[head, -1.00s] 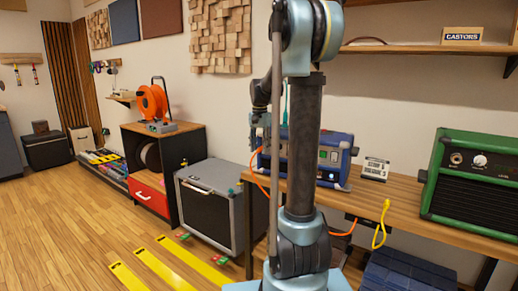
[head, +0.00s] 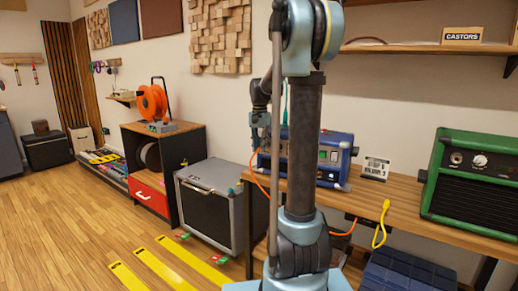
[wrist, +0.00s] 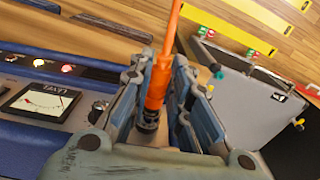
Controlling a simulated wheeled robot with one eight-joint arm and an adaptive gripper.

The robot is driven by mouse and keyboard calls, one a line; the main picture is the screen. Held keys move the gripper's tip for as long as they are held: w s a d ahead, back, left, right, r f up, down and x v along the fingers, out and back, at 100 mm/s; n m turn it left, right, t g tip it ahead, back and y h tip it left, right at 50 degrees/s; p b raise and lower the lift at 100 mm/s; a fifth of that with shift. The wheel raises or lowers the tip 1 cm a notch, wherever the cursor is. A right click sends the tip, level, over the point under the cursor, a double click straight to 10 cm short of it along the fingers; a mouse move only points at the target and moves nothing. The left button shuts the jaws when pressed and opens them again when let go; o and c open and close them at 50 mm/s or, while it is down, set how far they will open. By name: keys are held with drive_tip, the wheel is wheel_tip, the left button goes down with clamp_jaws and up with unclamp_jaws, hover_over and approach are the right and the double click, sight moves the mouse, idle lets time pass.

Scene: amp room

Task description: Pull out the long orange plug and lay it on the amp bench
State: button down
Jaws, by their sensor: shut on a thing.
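In the wrist view my gripper (wrist: 155,95) is shut on the long orange plug (wrist: 157,85), with a finger on each side of it. The plug's dark lower end shows between the fingers; whether it is in a socket is hidden. In the head view my gripper (head: 260,125) is beside the left end of the blue amp (head: 330,160), above the amp bench (head: 400,205). An orange cable (head: 254,165) hangs below it. The blue amp's meter (wrist: 40,103) shows at left in the wrist view.
A grey case (head: 210,205) stands left of the bench. Bare bench top lies between the sign and the green amp.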

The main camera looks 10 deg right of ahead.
drive_tip(key=shift+s+a, duration=0.1)
drive_tip(key=shift+s+a+f, duration=0.15)
drive_tip(key=shift+s+a, duration=1)
drive_tip(key=shift+s, duration=0.3)
